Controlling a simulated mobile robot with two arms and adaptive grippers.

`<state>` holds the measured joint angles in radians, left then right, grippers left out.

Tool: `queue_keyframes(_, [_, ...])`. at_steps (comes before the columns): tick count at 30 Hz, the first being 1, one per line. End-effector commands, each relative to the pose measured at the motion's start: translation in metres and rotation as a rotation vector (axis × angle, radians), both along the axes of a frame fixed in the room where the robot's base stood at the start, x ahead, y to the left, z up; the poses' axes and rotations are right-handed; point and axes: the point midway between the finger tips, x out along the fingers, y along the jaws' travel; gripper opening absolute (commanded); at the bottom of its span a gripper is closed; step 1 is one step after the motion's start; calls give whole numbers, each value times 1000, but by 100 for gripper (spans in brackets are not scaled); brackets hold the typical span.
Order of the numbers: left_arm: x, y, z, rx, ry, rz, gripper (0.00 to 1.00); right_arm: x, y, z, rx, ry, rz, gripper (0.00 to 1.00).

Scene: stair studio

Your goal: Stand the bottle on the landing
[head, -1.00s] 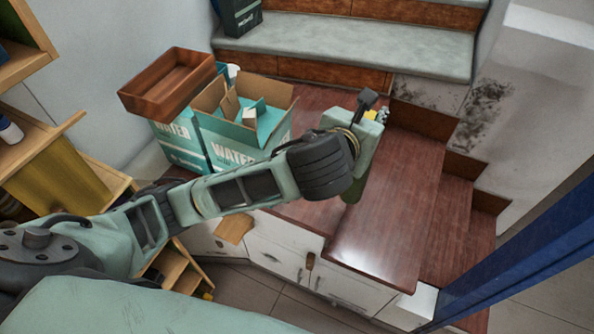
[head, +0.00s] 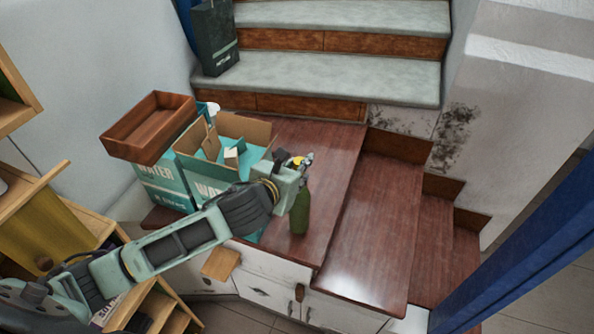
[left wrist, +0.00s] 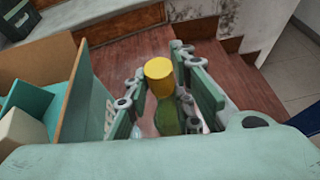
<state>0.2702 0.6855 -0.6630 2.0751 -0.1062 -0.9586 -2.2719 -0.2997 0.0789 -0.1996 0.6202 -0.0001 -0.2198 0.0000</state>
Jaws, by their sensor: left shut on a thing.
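A green bottle (head: 300,212) with a yellow cap (head: 298,161) is upright at the front part of the reddish-brown wooden landing (head: 326,170). My left gripper (head: 301,172) is shut on the bottle near its top. In the left wrist view the yellow cap (left wrist: 158,70) and green neck (left wrist: 167,118) show between the two fingers (left wrist: 160,95). I cannot tell whether the bottle's base touches the landing. My right gripper is not in view.
Open teal-and-cardboard water boxes (head: 205,182) stand just left of my gripper, with a brown wooden tray (head: 150,128) on top. Grey-topped stairs (head: 330,80) rise behind. Wooden steps (head: 440,240) go down at right. The landing right of the bottle is clear.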

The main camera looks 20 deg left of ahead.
Motion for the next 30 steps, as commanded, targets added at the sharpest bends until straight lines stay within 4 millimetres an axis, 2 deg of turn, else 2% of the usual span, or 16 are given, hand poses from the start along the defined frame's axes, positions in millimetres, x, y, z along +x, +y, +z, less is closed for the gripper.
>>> queue_keyframes(5, [1,-1,-13,-1,-8,-1,0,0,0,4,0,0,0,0])
queue_keyframes(16, [1,-1,-17,0,-9,-2,0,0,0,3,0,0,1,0])
queue_keyframes(17, [0,0,-21,1,-1,0,23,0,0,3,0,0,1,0])
queue_keyframes(18, [0,0,-20,1,-1,0,26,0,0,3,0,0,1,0])
queue_keyframes(23, [0,0,-20,1,-1,0,40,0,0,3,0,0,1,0])
queue_keyframes(30, [0,0,-20,1,-1,0,41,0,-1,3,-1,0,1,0])
